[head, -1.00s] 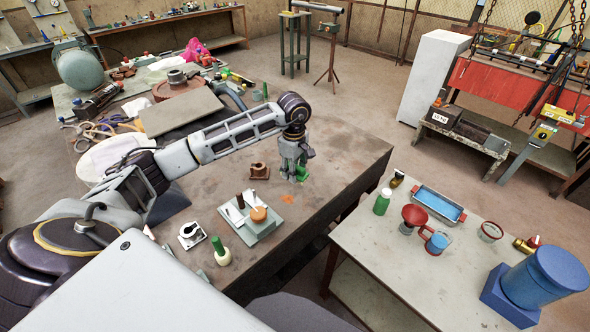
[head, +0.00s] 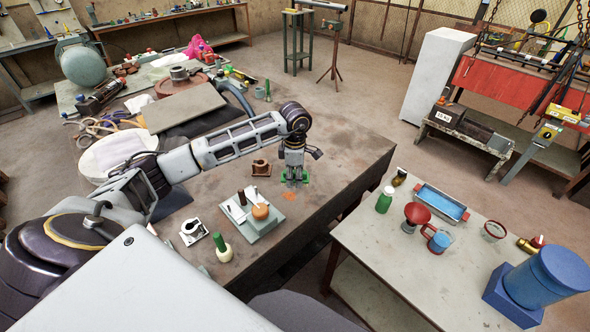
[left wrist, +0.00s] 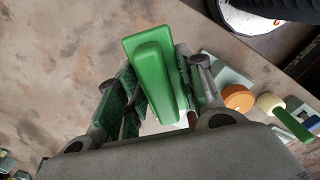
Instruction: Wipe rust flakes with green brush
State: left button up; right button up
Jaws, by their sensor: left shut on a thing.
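My left gripper (head: 294,178) points down at the table top and is shut on the green brush (left wrist: 152,75). The left wrist view shows the brush's green body between the fingers; its bristles are hidden. In the head view, only small green parts show around the fingertips, and I cannot tell brush from finger pads. I cannot tell whether the brush touches the bench or the flakes. My right gripper is not in view.
A grey tray (head: 262,228) with an orange round piece (head: 260,211) stands close in front of the flakes. A brown pipe fitting (head: 261,167) stands left of the gripper. A green-handled tool (head: 221,246) is nearer the front edge. The bench right of the gripper is clear.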

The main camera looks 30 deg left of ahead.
pick_arm(q)
jog(key=shift+f, duration=1.6)
